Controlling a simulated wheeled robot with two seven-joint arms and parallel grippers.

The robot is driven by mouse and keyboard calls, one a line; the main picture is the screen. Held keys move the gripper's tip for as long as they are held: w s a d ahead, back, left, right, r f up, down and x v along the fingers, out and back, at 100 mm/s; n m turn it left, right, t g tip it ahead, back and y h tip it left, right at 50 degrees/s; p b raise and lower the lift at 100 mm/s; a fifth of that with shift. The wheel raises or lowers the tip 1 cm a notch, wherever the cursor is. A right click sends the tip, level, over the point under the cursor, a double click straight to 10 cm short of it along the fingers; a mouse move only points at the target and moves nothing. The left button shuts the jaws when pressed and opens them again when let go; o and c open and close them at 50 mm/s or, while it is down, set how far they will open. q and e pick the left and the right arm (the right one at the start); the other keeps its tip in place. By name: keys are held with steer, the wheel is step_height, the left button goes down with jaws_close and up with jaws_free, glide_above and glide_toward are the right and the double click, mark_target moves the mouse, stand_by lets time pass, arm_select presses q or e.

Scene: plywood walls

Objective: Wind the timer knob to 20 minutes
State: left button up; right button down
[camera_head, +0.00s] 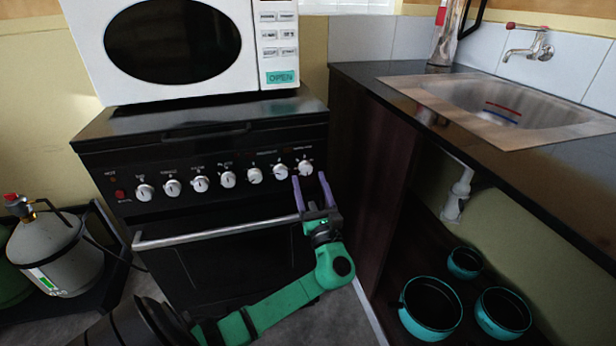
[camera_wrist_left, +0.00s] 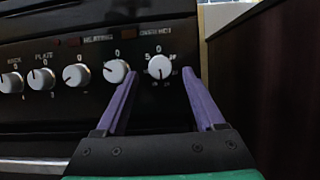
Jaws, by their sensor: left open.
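The timer knob (camera_head: 305,168) appears to be the round white knob at the far right of the black stove's control row. In the left wrist view the knob (camera_wrist_left: 160,67) shows a dark pointer line and small white scale marks, too blurred to read the setting surely. My left gripper (camera_head: 310,177) has purple fingers and is open and empty. In the left wrist view its fingertips (camera_wrist_left: 160,73) lie either side of the knob in the picture. I cannot tell whether they touch it. My right gripper is out of view.
Several other white knobs (camera_head: 228,179) line the panel to the left. The oven handle (camera_head: 215,232) runs below. A microwave (camera_head: 180,45) stands on the stove. A dark cabinet side (camera_head: 365,170) is close on the right, with a sink (camera_head: 500,100) and teal pots (camera_head: 430,308) beyond.

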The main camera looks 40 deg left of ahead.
arm_select(q)
steer(key=shift+x, duration=1.1)
steer(key=shift+c, duration=0.3)
jaws_close()
steer(key=shift+f, duration=0.1)
steer(key=shift+o, duration=0.3)
jaws_free()
steer(key=shift+d, duration=0.1)
